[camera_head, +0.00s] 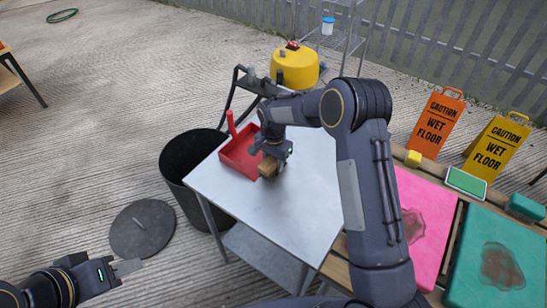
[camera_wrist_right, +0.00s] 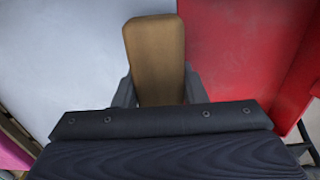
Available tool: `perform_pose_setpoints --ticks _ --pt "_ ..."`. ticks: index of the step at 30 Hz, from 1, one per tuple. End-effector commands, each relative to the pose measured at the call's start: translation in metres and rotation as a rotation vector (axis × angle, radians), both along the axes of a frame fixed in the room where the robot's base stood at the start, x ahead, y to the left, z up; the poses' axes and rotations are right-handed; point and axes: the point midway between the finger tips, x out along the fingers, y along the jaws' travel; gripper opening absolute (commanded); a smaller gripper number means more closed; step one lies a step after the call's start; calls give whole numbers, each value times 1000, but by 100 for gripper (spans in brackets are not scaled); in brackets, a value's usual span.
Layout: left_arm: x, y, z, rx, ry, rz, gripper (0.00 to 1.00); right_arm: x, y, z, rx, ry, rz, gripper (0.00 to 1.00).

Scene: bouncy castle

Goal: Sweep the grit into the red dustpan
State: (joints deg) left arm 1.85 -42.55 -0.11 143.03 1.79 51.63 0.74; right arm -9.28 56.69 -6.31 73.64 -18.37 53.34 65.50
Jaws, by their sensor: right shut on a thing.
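The red dustpan (camera_head: 236,158) lies on the grey metal table (camera_head: 255,213) near its left edge, its handle pointing up and away. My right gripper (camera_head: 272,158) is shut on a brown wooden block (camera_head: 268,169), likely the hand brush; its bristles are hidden. The block is right at the dustpan's right side. In the right wrist view the block (camera_wrist_right: 154,55) stands between the fingers, with the red pan (camera_wrist_right: 240,50) close to its right. I cannot make out any grit. My left gripper (camera_head: 128,268) is at lower left, away from the table; its finger gap is unclear.
A black bin (camera_head: 180,165) stands left of the table, its round lid (camera_head: 140,229) on the ground. A yellow machine (camera_head: 297,68) is behind. Stained pink (camera_head: 425,215) and green (camera_head: 505,240) mats and wet-floor signs (camera_head: 437,122) are to the right. The table's front is clear.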

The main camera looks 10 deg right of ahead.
Motion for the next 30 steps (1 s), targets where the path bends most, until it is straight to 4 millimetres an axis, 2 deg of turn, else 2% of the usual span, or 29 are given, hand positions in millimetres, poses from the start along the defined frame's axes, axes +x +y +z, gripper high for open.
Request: perform_pose_setpoints --ticks 1,18,30 --pt "0 0 -22 0 0 0 36 0 0 -20 0 -1 0 18" --pt "0 0 9 0 0 0 36 0 0 35 0 -1 1 18" --pt "0 0 13 0 0 0 36 0 0 40 0 0 0 18"
